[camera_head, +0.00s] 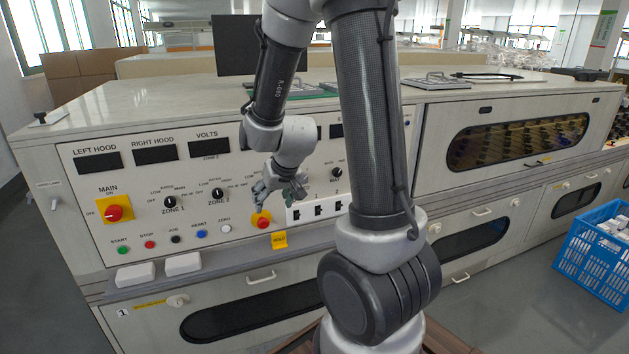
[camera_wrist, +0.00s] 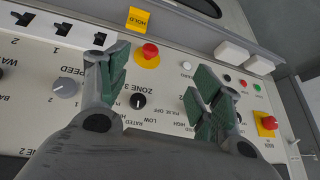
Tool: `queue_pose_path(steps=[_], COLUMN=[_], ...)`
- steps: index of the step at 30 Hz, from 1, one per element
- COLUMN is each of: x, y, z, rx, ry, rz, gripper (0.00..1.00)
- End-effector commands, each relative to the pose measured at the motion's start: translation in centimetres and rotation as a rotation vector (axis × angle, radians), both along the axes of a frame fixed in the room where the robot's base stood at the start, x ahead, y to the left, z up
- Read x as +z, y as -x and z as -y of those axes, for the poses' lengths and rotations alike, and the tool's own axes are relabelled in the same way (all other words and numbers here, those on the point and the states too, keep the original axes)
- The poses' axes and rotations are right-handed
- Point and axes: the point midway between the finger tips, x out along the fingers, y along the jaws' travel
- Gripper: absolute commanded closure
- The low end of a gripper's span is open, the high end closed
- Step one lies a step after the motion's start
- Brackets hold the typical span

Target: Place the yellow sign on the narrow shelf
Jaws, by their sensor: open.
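The yellow sign (camera_head: 279,240), marked HOLD, stands at the lower edge of the control panel, below the red stop button (camera_head: 262,221). It appears to rest at the narrow shelf (camera_head: 230,258), the grey ledge under the panel. In the wrist view the sign (camera_wrist: 138,18) shows at the top, with the shelf (camera_wrist: 188,24) beside it. My gripper (camera_head: 280,191) is in front of the panel, above the sign and apart from it. In the wrist view my gripper (camera_wrist: 155,84) is open and empty, its fingers either side of the Zone 3 knob (camera_wrist: 138,101).
Two white blocks (camera_head: 135,273) (camera_head: 182,263) sit on the shelf to the left. Knobs, coloured buttons and rocker switches (camera_head: 318,210) cover the panel. The shelf between the blocks and the sign looks clear. A blue crate (camera_head: 592,262) stands on the floor at right.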

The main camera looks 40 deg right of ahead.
Motion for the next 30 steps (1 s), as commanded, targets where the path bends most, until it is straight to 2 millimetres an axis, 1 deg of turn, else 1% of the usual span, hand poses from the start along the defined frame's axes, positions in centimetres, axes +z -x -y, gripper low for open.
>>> queue_pose_path(steps=[1,2,3,5,6,8,9,10,12,15,18,21,30], x=[3.0,4.4,6.1,8.6,10.1,12.0,13.2,13.9,15.1,16.2,16.8,16.9,16.9], y=[1.2,2.2,3.5,5.9,7.7,10.4,12.1,13.5,16.3,19.5,21.4,22.1,22.2], z=[-0.7,-1.1,-1.5,-1.9,-2.2,-2.3,-2.3,-2.2,-2.0,-1.6,-1.3,-1.2,-1.2], rx=[0.031,0.049,0.072,0.104,0.123,0.146,0.159,0.166,0.177,0.184,0.184,0.183,0.184], ry=[-0.009,-0.013,-0.016,-0.015,-0.011,-0.001,0.009,0.017,0.034,0.056,0.069,0.075,0.075], rz=[0.006,-0.001,-0.011,-0.029,-0.04,-0.059,-0.071,-0.081,-0.1,-0.125,-0.14,-0.148,-0.15], gripper=[0.35,0.35,0.35,0.35,0.35,0.35,0.35,0.35,0.35,0.35,0.35,0.35,0.35])
